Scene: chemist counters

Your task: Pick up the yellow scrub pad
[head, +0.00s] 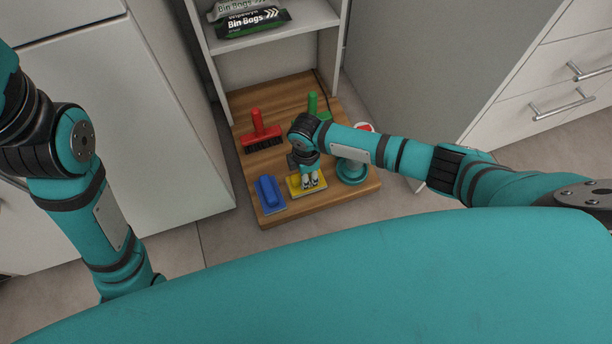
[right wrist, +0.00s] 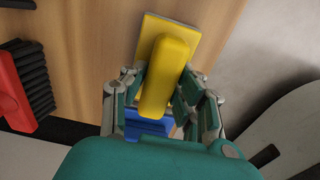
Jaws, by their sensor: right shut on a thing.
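The yellow scrub pad (head: 297,191) lies on the wooden board near its front edge, with its flat plate down. In the right wrist view the yellow scrub pad (right wrist: 167,60) shows its raised handle and flat plate. My right gripper (head: 311,183) comes down over it from above. In the right wrist view the fingers of my right gripper (right wrist: 163,95) are on both sides of the yellow handle, shut on it. My left arm hangs at the left of the head view, and its gripper is out of view.
A blue scrub pad (head: 269,193) lies just left of the yellow one. A red brush (head: 261,133) and a green-handled tool (head: 314,105) stand farther back on the wooden board (head: 285,215). Bin bags (head: 252,22) lie on the shelf above. Cabinets flank both sides.

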